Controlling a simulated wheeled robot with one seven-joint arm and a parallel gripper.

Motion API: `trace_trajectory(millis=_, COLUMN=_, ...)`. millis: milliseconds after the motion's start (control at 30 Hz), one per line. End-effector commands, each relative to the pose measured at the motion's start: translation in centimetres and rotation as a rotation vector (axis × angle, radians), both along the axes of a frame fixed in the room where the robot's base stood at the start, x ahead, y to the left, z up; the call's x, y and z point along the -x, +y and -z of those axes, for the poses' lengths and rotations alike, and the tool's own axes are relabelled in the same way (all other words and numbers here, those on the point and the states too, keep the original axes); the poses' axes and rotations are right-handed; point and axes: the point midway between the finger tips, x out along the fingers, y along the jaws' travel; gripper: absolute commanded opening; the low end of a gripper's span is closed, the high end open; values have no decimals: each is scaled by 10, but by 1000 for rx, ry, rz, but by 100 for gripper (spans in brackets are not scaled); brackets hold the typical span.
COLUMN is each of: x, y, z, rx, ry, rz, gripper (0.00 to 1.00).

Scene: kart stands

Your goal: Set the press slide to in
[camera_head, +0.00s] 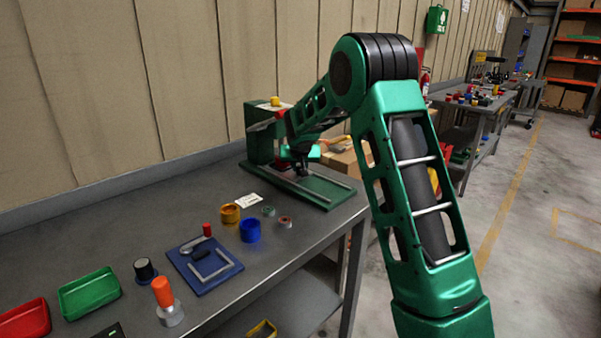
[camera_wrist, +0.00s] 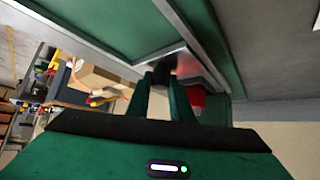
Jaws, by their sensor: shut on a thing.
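The green press (camera_head: 259,140) stands at the far end of the bench, with a flat green base and two pale rails. It also shows in the wrist view (camera_wrist: 100,22), tilted, with its rails running across the top. My gripper (camera_head: 302,170) is low over this base, between the rails. In the wrist view my gripper (camera_wrist: 178,84) has its fingers around a dark knob (camera_wrist: 186,64) at the edge of a grey slide plate (camera_wrist: 155,57). It is shut on that knob. My arm and gripper hide most of the slide in the head view, so its exact position cannot be told.
A red part (camera_wrist: 196,102) is close behind the fingers. Nearer on the bench (camera_head: 150,215) are a blue fixture plate (camera_head: 205,278), yellow and blue rings, an orange-handled tool (camera_head: 163,292) and green and red trays. Bare bench top lies left of the press.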

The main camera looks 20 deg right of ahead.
Motion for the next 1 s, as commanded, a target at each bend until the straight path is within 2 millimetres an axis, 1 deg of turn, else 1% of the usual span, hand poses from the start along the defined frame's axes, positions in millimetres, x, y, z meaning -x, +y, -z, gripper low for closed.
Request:
trace_trajectory(millis=367, x=-4, y=-4, z=-2, rx=-3, ry=-9, rz=-1, gripper=0)
trace_trajectory(millis=400, x=-5, y=-4, z=-2, rx=-2, ry=-10, rz=-1, gripper=25)
trace_trajectory(millis=467, x=-4, y=-5, z=-2, rx=-2, ry=-10, rz=1, gripper=39)
trace_trajectory(millis=767, x=-1, y=-9, z=-2, rx=-1, ry=-6, rz=6, gripper=39)
trace_trajectory(millis=867, x=2, y=-7, z=-7, rx=0, ry=-6, rz=7, gripper=39)
trace_trajectory(millis=1000, x=15, y=-2, z=-21, rx=-1, ry=-7, rz=6, gripper=39)
